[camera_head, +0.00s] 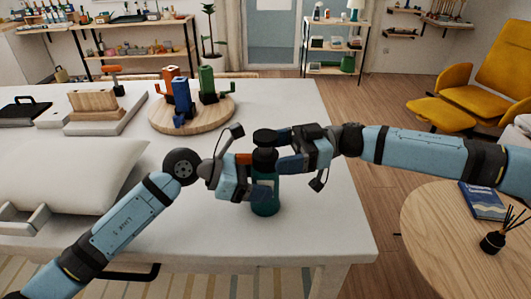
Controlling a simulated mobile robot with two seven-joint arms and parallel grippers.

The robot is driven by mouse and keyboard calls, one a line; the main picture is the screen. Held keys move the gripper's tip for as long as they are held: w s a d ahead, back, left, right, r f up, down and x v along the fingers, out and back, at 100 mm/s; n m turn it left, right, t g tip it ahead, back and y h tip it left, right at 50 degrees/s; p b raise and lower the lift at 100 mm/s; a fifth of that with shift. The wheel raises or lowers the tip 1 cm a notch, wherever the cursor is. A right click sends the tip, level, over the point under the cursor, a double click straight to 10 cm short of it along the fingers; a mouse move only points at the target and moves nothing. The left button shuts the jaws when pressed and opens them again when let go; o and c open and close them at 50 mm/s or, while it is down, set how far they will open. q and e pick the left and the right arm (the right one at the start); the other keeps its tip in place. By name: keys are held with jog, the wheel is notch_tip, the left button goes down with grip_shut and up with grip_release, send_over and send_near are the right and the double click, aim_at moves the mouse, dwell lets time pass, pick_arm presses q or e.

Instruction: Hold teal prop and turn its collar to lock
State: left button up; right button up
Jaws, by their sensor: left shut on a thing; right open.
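The teal prop (266,203) stands upright near the front right part of the white table (325,215). Its dark collar (264,158) is at the upper part, under a black round top (265,136). My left gripper (257,178) comes from the left and is shut on the body of the teal prop. My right gripper (277,160) comes from the right, higher up, open at the level of the collar. The fingers partly hide the collar, and I cannot tell whether the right fingers touch it.
A round wooden board (220,113) with orange, blue and green props stands farther back. A pale cushion-like thing (80,172), a wooden block (93,102) on a grey base and a black tray (22,112) are left. The table is clear right of the teal prop.

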aim_at(265, 154)
jog(key=shift+x, duration=1.5)
jog(key=shift+c, duration=0.5)
jog(key=c, duration=0.8)
